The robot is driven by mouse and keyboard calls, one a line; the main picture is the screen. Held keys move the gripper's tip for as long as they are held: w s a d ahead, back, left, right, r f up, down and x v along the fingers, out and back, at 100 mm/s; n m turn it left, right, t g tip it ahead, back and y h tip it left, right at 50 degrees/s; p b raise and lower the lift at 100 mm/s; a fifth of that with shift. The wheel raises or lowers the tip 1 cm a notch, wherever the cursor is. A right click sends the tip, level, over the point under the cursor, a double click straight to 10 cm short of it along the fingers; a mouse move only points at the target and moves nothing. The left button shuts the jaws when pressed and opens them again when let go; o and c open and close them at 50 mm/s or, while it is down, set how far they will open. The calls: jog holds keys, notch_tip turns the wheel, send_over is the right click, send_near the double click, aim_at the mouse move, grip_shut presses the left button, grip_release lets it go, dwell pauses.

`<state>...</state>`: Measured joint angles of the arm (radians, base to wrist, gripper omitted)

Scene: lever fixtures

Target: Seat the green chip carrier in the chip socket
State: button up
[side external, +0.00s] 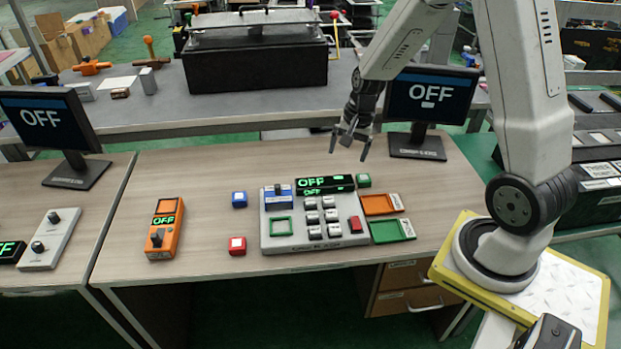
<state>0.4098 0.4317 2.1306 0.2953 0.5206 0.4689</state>
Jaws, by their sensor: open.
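A small green block with a pale top, which looks like the green chip carrier (364,180), lies on the wooden table just behind the right back corner of a light grey console (308,243). A green square outline on the console's front left looks like the chip socket (281,226); nothing is seen seated in it. My gripper (350,148) hangs above the back of the table with fingers pointing down, open and empty. It is up and slightly left of the green block in the picture, clear of everything.
The console carries a blue lever unit (277,197), a display reading OFF (325,185), several grey keys and a red switch (355,224). Orange (380,205) and green (390,231) trays lie right. Blue (239,199) and red (237,245) blocks and an orange device (165,228) lie left. A monitor (430,98) stands behind.

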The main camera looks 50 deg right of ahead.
jog(key=s+a+r+n, duration=0.2)
jog(key=s+a+n, duration=0.2)
jog(key=a+n, duration=0.2)
jog(key=s+a+r+n+t+h, duration=0.1)
jog(key=s+a+r+n, duration=0.1)
jog(key=s+a+n, duration=0.2)
jog(key=a+n, duration=0.3)
jog(key=shift+r, duration=0.15)
jog(key=shift+o, duration=0.3)
jog(key=w+d+f+n+g, duration=0.1)
jog(key=w+d+f+n, duration=0.15)
jog(key=w+d, duration=0.35)
jog(key=w+d+f+n, duration=0.2)
jog(key=w+d+f, duration=0.2)
jog(key=d, duration=0.4)
jog(key=d+f+n, duration=0.1)
jog(key=d+f, duration=0.2)
jog(key=d, duration=0.2)
jog(key=d+f+n+g, duration=0.1)
jog(key=d+f+n, duration=0.1)
jog(key=d, duration=0.3)
jog(key=d+f+n, duration=0.1)
jog(key=d+f, duration=0.4)
jog(key=shift+s+d+f+n, duration=0.15)
jog(key=shift+d+f+n, duration=0.1)
jog(key=shift+d+f, duration=0.05)
